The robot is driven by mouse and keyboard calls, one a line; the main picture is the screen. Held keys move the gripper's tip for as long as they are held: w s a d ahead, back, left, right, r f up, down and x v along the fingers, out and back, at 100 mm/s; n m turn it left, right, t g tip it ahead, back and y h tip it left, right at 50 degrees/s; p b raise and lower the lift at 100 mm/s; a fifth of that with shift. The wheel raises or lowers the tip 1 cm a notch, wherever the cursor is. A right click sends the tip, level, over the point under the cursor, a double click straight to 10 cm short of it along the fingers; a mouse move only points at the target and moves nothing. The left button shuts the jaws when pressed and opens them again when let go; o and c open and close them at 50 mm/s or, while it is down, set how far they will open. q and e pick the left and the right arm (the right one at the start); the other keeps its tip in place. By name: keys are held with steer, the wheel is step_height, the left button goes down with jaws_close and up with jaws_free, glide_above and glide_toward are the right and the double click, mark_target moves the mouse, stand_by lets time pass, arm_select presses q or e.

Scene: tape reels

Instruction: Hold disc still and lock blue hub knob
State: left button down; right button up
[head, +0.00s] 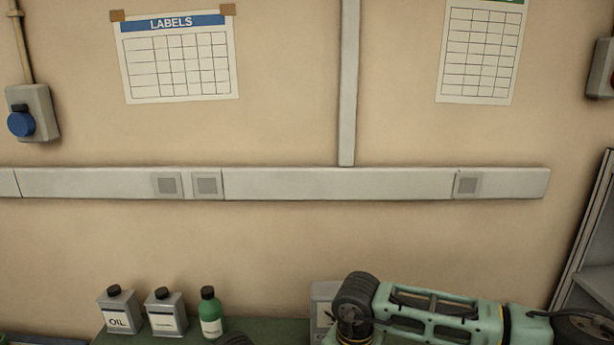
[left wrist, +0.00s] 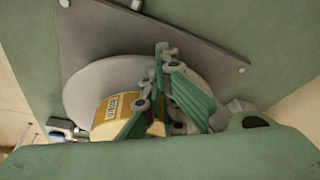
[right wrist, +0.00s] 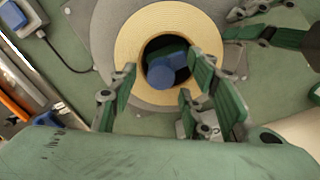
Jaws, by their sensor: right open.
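In the right wrist view the grey disc (right wrist: 103,25) carries a cream tape roll (right wrist: 127,38). The blue hub knob (right wrist: 162,72) sits in the roll's dark centre opening. My right gripper (right wrist: 163,65) is open, with one finger to each side of the knob and apart from it in the picture. My left gripper (right wrist: 262,25) reaches in at the disc's right edge. In the left wrist view, the disc (left wrist: 85,85) and the yellow-labelled roll (left wrist: 112,112) are partly behind green fingers (left wrist: 165,100). Whether the left fingers clasp the disc is unclear. The head view shows neither disc nor knob.
The disc lies in front of a dark grey plate (left wrist: 205,45) with bolts. A grey box with a blue part (right wrist: 22,20) and a cable lies upper left in the right wrist view. Oil tins (head: 118,308) and a green bottle (head: 210,312) stand at the wall.

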arm_select(q)
steer(key=shift+s+a+f, duration=0.15)
steer(key=shift+s+f, duration=0.05)
steer(key=shift+f, duration=0.2)
arm_select(e)
steer(key=shift+f, duration=0.45)
steer(key=shift+r, duration=0.1)
stand_by(0.4)
jaws_close()
steer(key=shift+r, duration=0.1)
stand_by(0.3)
